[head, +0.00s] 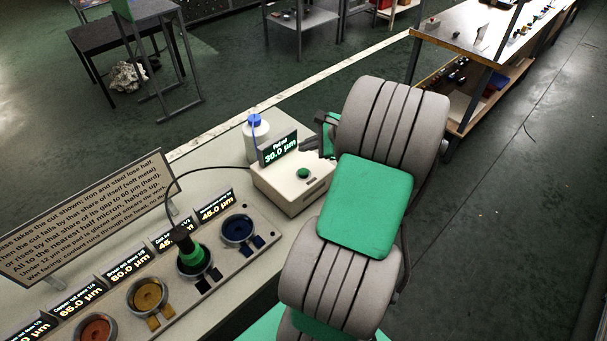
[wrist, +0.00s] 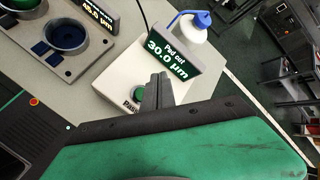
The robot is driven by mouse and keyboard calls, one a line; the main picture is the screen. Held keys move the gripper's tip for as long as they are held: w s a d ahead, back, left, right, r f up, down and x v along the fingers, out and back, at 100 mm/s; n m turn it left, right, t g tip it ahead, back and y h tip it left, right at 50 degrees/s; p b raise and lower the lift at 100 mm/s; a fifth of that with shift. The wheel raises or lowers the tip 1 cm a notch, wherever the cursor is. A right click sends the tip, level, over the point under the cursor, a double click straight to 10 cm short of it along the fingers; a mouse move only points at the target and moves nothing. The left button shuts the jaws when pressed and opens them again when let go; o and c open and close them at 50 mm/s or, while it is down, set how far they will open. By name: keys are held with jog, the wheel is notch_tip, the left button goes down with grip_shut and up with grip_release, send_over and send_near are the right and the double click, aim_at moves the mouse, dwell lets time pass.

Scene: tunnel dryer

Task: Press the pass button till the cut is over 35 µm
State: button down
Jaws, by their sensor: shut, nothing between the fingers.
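The pass button (head: 303,173) is a green round button on top of a white box (head: 272,185). It also shows in the wrist view (wrist: 138,94), beside the word "Pass". The display (head: 279,149) on the box reads "Pad cut 30.0 µm", and the wrist view's display (wrist: 167,52) shows the same. My gripper (head: 312,146) is shut and empty, near the box's right back side in the head view. In the wrist view its fingers (wrist: 157,88) appear just right of the button. I cannot tell whether they touch the box.
A black cable runs from the box to a green-and-black pad tool (head: 190,255) standing on one of several round stations with displays. A white bottle with a blue cap (head: 256,138) stands behind the box. A text sign (head: 85,222) stands at the left. The bench (head: 225,178) is clear around the bottle.

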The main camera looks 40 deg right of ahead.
jog(key=b, duration=0.4)
send_over(306, 173)
notch_tip(306, 173, down, 5)
jog(key=shift+d+r, duration=0.1)
jog(key=shift+f, duration=1.1)
jog(key=shift+f, duration=0.15)
dwell(0.5)
jog(key=shift+f, duration=0.25)
jog(key=shift+f, duration=0.5)
dwell(0.8)
jog(key=shift+r+p, duration=0.9)
jog(key=shift+p, duration=0.05)
